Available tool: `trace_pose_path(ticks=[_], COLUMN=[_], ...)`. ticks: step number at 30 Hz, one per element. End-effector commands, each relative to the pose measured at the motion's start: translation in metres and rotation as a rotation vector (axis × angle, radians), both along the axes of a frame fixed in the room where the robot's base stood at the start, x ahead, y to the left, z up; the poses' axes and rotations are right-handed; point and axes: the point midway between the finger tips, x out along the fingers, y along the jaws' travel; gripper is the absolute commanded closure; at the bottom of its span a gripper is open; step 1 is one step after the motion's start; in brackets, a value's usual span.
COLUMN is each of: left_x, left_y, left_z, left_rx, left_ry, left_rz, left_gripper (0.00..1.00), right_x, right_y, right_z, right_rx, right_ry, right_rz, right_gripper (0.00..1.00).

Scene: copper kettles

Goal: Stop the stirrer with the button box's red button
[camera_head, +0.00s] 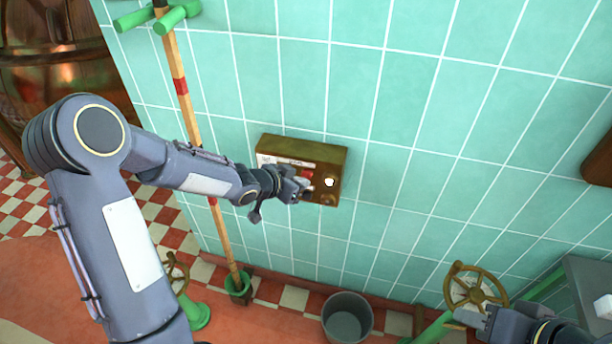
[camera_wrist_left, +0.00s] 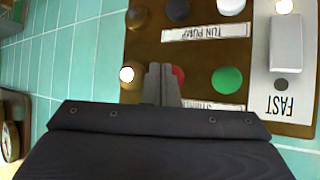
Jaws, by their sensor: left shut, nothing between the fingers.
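The button box (camera_head: 333,159) is a brown box on the green tiled wall. In the left wrist view its face (camera_wrist_left: 190,57) carries a red button (camera_wrist_left: 179,74), a green button (camera_wrist_left: 227,80) and a lit white lamp (camera_wrist_left: 127,74). My left gripper (camera_head: 303,189) is at the box's front. Its fingers (camera_wrist_left: 160,70) are shut and empty and cover part of the red button. I cannot tell whether they touch it. The label below the buttons is mostly hidden by the gripper. My right gripper (camera_head: 462,317) is low at the right, away from the box; its jaws are unclear.
A "TUN PUMP" label (camera_wrist_left: 205,33) and a "FAST" switch plate (camera_wrist_left: 278,88) are on the box. A wooden pole (camera_head: 188,110) stands left of it. A grey bucket (camera_head: 347,318) and a brass handwheel (camera_head: 474,287) are below.

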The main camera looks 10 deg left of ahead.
Motion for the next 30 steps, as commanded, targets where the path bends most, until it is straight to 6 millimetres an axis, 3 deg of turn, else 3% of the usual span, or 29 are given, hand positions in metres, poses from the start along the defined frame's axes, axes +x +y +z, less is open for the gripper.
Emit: trace_pose_path(ticks=[30], left_x=[0.0094], left_y=[-0.0003], left_z=[0.0002], left_rx=[-0.001], left_ry=[-0.001], left_rz=[0.0], left_gripper=[1.0], right_x=[0.0], right_y=[0.0], right_z=[0.0056], right_rx=[0.0], right_ry=[0.0], right_rz=[0.0], right_gripper=[0.64])
